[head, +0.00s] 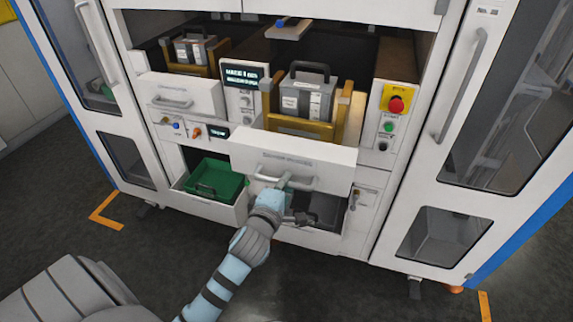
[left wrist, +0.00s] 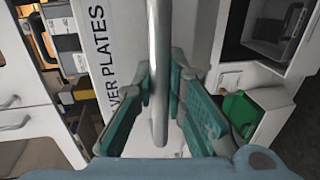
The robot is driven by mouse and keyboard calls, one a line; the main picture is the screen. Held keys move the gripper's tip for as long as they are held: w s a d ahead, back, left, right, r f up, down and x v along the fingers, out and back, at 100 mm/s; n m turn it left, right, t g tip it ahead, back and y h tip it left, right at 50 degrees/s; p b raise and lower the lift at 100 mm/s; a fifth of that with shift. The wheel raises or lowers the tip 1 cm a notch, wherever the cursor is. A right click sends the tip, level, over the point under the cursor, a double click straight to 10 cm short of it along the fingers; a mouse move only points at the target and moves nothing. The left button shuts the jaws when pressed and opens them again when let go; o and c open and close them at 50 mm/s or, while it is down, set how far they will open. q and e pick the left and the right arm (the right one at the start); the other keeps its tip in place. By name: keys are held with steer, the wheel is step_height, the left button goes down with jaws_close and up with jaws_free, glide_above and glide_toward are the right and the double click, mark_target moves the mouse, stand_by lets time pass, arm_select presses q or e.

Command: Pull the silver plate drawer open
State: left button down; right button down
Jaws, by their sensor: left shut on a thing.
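The silver plate drawer has a white front (head: 310,157) in the lower middle of the cabinet in the head view. In the left wrist view its front (left wrist: 105,30) shows the letters "VER PLATES". A grey bar handle (left wrist: 158,75) crosses that view between my fingers. The handle also shows on the drawer in the head view (head: 303,185). My left gripper (head: 284,181) is shut on this handle; in the wrist view its teal fingers (left wrist: 160,100) lie on both sides of the bar. My right gripper is not in view.
A grey box with a black handle (head: 307,92) sits in a gold cradle above the drawer. A green bin (head: 214,178) sits in an open lower drawer to the left. A red stop button (head: 396,104) is at the right. Tall cabinet doors (head: 510,95) flank the bay.

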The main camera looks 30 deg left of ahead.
arm_select(q)
steer(key=shift+f+v, duration=0.2)
steer(key=shift+v, duration=0.65)
steer(key=shift+f+v, duration=0.15)
steer(key=shift+v, duration=0.7)
steer(key=shift+f+v, duration=0.2)
steer(key=shift+v, duration=0.65)
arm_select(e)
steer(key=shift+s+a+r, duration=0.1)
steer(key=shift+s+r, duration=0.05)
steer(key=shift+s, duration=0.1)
arm_select(q)
steer(key=shift+s, duration=0.15)
steer(key=c, duration=1.6)
jaws_free()
steer(key=v, duration=1.2)
steer(key=shift+f, duration=0.1)
